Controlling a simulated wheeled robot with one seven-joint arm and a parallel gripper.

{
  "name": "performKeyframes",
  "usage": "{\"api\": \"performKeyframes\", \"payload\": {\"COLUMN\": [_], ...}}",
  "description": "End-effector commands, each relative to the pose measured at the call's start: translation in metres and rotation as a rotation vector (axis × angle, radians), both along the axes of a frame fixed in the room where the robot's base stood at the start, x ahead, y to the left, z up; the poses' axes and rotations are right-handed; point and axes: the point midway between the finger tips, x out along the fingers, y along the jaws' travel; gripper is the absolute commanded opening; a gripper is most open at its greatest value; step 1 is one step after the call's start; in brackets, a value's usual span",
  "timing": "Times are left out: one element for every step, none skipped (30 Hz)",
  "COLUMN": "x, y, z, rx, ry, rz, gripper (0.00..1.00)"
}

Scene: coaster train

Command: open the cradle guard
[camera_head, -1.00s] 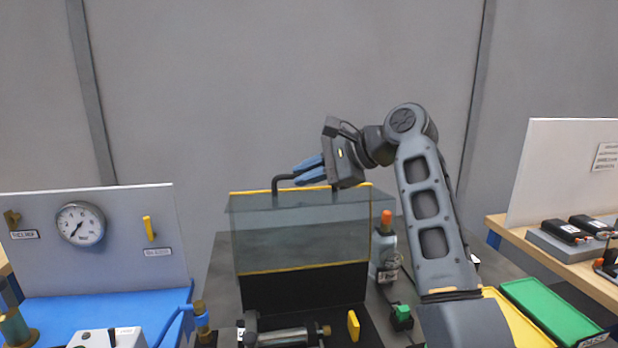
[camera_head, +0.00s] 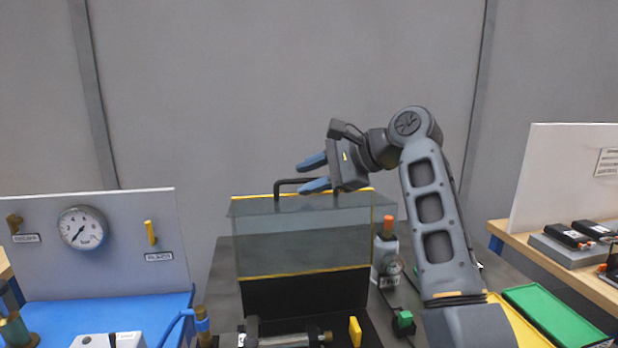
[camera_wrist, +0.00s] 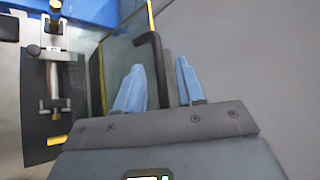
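The cradle guard (camera_head: 300,235) is a clear greyish panel with yellow edge strips. It stands raised behind the cradle (camera_head: 285,340), whose metal parts show at the bottom of the head view and at the left of the wrist view (camera_wrist: 52,60). A black bar handle (camera_head: 277,188) is on the guard's top edge; it also shows in the wrist view (camera_wrist: 150,52). My gripper (camera_head: 308,174) is open, its blue fingers spread at the handle. In the wrist view the handle's bar lies between the fingers (camera_wrist: 160,82), with a gap visible on the right side.
A gauge panel (camera_head: 130,262) stands on a blue-topped bench at the left. A bottle with an orange cap (camera_head: 388,250) and a green button (camera_head: 403,320) are right of the guard. A green tray (camera_head: 550,315) and a wooden bench (camera_head: 560,265) are further right.

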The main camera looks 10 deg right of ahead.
Motion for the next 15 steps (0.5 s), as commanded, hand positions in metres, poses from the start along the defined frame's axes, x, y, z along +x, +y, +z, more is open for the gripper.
{"api": "performKeyframes", "payload": {"x": [-0.003,-0.005,-0.009,-0.012,-0.014,-0.018,-0.021,-0.023,-0.027,-0.029,-0.031,-0.034,-0.035,-0.037,-0.038], "y": [-0.005,-0.008,-0.012,-0.015,-0.019,-0.024,-0.028,-0.031,-0.035,-0.038,-0.040,-0.043,-0.045,-0.046,-0.048], "z": [0.003,0.004,0.007,0.009,0.012,0.015,0.018,0.020,0.022,0.025,0.027,0.029,0.030,0.032,0.033], "rx": [0.001,0.000,0.000,0.000,0.000,0.001,0.000,0.001,0.000,0.000,0.000,0.001,0.000,0.001,0.001], "ry": [-0.004,-0.004,-0.004,-0.005,-0.004,-0.004,-0.005,-0.005,-0.004,-0.005,-0.006,-0.004,-0.004,-0.003,-0.003], "rz": [-0.002,-0.002,-0.002,-0.001,-0.002,-0.003,-0.003,-0.004,-0.002,-0.003,-0.002,-0.001,0.000,-0.001,-0.001], "gripper": [0.38,0.38,0.38,0.38,0.38,0.38,0.38,0.38,0.38,0.38,0.38,0.38,0.38,0.38,0.38]}}
